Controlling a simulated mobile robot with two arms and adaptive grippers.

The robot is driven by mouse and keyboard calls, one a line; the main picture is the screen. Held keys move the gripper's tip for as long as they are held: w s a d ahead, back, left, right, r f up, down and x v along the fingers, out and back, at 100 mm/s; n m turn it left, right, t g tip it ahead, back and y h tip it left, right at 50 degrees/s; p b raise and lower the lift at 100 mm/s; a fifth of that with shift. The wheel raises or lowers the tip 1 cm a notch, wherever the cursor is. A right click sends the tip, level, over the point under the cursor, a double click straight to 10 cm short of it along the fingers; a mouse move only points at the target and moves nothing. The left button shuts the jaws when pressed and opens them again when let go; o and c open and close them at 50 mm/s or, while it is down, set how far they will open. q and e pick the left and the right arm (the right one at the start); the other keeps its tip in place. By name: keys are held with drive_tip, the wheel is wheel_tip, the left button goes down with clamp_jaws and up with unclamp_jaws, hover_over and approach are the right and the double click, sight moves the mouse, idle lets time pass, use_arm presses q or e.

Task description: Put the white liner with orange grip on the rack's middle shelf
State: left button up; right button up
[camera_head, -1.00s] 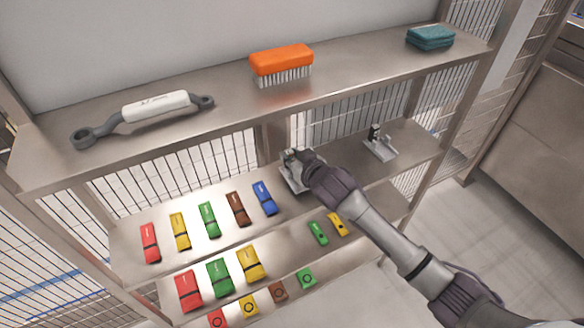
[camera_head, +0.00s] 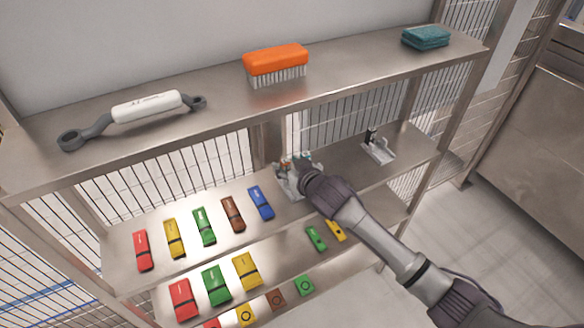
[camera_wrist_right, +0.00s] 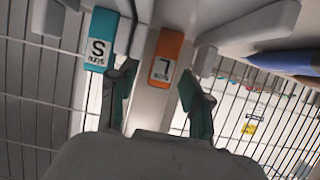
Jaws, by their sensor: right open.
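The white liner with orange grip (camera_head: 284,165) stands on the rack's middle shelf (camera_head: 325,176), beside a white liner with teal grip (camera_head: 305,157). In the right wrist view the orange grip (camera_wrist_right: 167,62) reads "L" and the teal grip (camera_wrist_right: 101,44) reads "S". My right gripper (camera_head: 304,173) is open just in front of the liners and partly hides them in the head view. In the wrist view its fingers (camera_wrist_right: 158,84) are apart, one on each side of the orange grip's lower end. Whether they touch it is unclear. My left gripper is not in view.
A similar white piece with a black grip (camera_head: 379,148) stands farther right. Several coloured packs, including a blue one (camera_head: 261,202), lie to the left. The top shelf holds a white-handled tool (camera_head: 146,106), an orange brush (camera_head: 276,62) and teal cloths (camera_head: 426,37).

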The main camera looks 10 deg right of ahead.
drive_tip(key=shift+s+d+r, duration=0.1)
drive_tip(key=shift+s+r, duration=0.05)
drive_tip(key=shift+s, duration=0.1)
drive_tip(key=b+v, duration=0.1)
drive_tip(key=v, duration=1)
drive_tip(key=shift+s, duration=0.2)
